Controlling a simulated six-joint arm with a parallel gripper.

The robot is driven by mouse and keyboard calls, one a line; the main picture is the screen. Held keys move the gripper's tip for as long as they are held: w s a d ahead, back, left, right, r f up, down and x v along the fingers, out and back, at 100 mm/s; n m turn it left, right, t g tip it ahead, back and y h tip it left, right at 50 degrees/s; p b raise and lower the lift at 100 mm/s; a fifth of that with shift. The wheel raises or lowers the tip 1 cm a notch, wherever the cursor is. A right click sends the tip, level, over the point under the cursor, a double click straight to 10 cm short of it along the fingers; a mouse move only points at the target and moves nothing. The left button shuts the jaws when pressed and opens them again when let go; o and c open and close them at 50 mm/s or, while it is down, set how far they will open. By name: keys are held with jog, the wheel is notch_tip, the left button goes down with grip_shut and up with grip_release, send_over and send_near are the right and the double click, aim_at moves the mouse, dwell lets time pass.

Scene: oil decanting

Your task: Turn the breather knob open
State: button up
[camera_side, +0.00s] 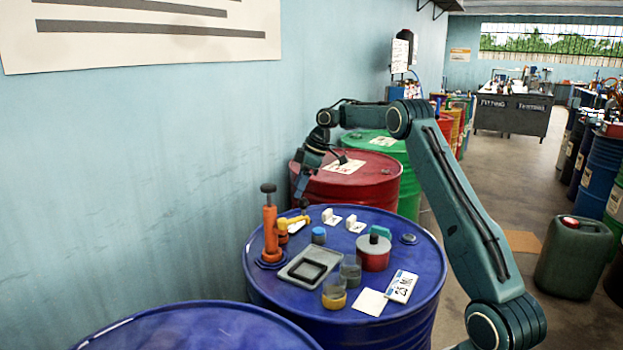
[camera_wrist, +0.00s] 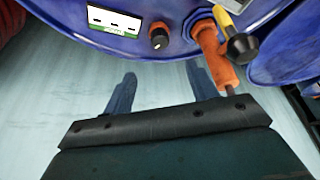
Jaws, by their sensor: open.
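The breather knob (camera_wrist: 158,38), dark with an orange ring around its base and a pale mark on top, shows in the wrist view on the blue drum top (camera_wrist: 175,12). My gripper (camera_wrist: 160,69) is open and empty. Its two blue-grey fingers point toward the drum, one on each side of the knob's line, with the knob beyond the fingertips and apart from them. In the side view my gripper (camera_side: 299,187) hangs over the back edge of the blue drum (camera_side: 400,262), near the orange pump. I cannot clearly make out the knob there.
The orange hand pump (camera_wrist: 207,45) with its yellow spout stands close beside the knob. A white and green card (camera_wrist: 113,20) lies on its other side. Jars (camera_side: 334,293), a grey tray (camera_side: 311,267) and a red can (camera_side: 373,252) crowd the drum top. A wall runs behind.

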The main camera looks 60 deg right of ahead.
jog(key=x, duration=1.3)
jog(key=shift+w+a+f, duration=0.1)
jog(key=shift+w+f, duration=0.15)
jog(key=shift+f, duration=0.05)
jog(key=shift+c, duration=0.4)
jog(key=c, duration=0.9)
jog(key=shift+a+m+t+h, duration=0.1)
jog(key=shift+m+t+h, duration=0.25)
jog(key=shift+m, duration=0.8)
jog(key=shift+a+m+t+h, duration=0.15)
jog(key=shift+m+h, duration=0.3)
jog(key=shift+m, duration=0.7)
jog(key=shift+d, duration=0.1)
jog(key=o, duration=1)
jog(key=shift+s+r, duration=0.1)
jog(key=shift+r, duration=0.05)
